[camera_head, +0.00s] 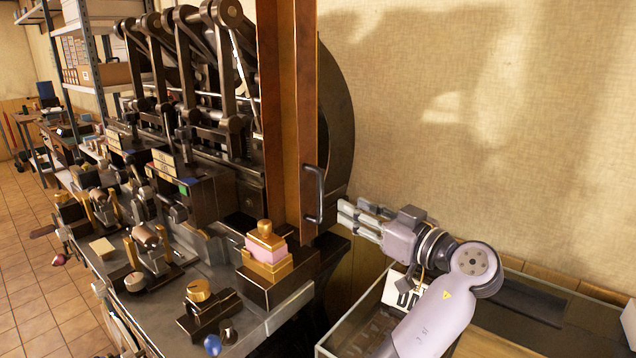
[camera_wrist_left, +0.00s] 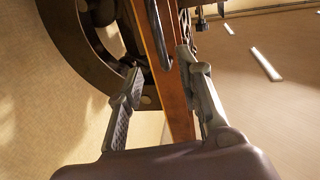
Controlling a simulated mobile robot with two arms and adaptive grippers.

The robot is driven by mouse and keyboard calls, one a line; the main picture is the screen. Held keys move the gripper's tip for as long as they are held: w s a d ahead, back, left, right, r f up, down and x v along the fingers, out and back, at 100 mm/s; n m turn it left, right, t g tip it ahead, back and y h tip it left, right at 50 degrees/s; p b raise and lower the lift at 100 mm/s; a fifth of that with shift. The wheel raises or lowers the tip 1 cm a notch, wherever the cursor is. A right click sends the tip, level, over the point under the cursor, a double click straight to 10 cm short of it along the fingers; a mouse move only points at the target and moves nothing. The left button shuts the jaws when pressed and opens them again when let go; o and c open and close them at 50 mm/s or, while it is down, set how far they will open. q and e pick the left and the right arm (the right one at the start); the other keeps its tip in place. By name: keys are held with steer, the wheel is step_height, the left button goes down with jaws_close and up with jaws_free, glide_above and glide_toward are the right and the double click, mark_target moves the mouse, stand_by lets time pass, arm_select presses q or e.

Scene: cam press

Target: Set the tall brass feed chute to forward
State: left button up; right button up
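The tall brass feed chute (camera_head: 285,110) stands upright at the right end of the machine, with a dark bar handle (camera_head: 318,195) on its right face. My left gripper (camera_head: 345,215) is just right of the handle, its fingers pointing left toward it. In the left wrist view the gripper (camera_wrist_left: 162,85) is open, one finger on each side of the chute's brown edge (camera_wrist_left: 178,105). The dark handle (camera_wrist_left: 158,45) lies beyond and between the fingertips there. I see no grip on it; whether a finger touches the chute I cannot tell. My right gripper is not in view.
A dark wheel (camera_head: 338,130) sits behind the chute. A brass-and-pink stepped block (camera_head: 266,252), a brass knob (camera_head: 198,290) and a blue ball knob (camera_head: 212,344) are on the machine's front. A glass-sided case (camera_head: 350,338) stands below my left arm. The wall side at right is open.

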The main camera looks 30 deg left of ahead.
mark_target(322, 192)
arm_select(q)
steer(key=p+x, duration=0.4)
steer(key=x, duration=0.7)
steer(key=shift+a, duration=0.1)
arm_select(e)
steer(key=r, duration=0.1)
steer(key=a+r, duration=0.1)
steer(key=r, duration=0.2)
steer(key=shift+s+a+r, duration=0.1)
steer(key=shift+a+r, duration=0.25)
arm_select(q)
steer(key=shift+c, duration=0.4)
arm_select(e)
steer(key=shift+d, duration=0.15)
arm_select(q)
jaws_close()
steer(key=shift+f, duration=0.1)
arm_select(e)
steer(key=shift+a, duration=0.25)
